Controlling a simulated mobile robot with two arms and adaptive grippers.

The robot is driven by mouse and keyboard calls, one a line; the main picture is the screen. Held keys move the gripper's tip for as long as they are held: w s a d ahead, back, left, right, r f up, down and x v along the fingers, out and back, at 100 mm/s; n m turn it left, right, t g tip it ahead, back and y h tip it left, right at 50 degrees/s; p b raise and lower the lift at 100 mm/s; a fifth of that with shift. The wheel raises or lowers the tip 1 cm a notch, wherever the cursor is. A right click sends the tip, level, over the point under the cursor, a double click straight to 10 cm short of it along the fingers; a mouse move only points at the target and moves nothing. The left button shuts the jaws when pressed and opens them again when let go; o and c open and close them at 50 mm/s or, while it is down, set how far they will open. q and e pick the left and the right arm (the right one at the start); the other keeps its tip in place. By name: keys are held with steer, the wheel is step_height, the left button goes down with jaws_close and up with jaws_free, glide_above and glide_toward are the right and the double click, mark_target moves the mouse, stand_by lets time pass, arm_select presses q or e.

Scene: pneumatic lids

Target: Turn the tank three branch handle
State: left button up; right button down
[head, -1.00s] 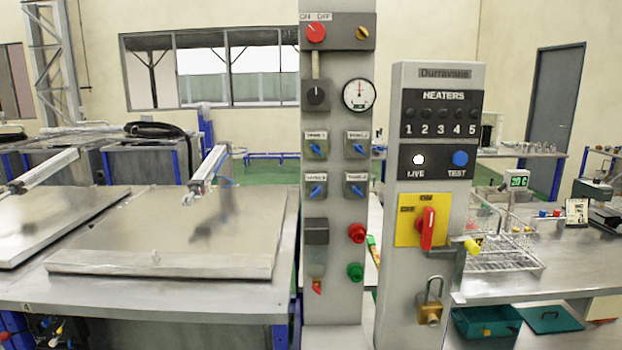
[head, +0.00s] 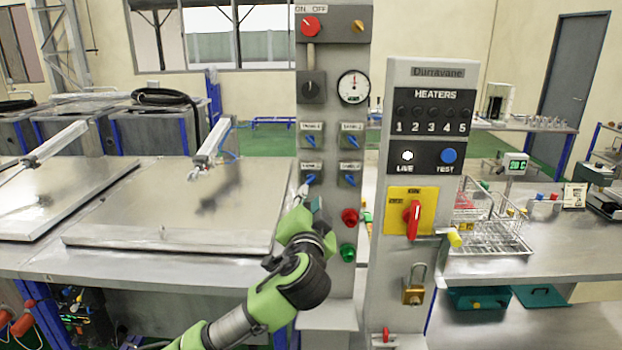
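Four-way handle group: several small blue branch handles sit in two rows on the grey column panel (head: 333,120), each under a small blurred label. The lower-left one, which I take as the tank three handle (head: 310,179), points up to the right. My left gripper (head: 304,190) is raised in front of the column, with its tip just below and left of this handle. It is small and seen from behind, so I cannot tell whether its fingers are open or touch the handle. My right gripper is not in view.
The lower-right blue handle (head: 349,179) is close by. A red button (head: 350,216) and a green button (head: 348,250) sit below. The heaters panel (head: 432,110) with a red switch (head: 412,219) stands right. A flat metal lid (head: 170,215) lies left.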

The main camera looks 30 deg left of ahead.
mark_target(311, 182)
arm_select(q)
steer(key=p+x, duration=0.2)
steer(key=x, duration=0.7)
steer(key=shift+p, duration=0.3)
jaws_close()
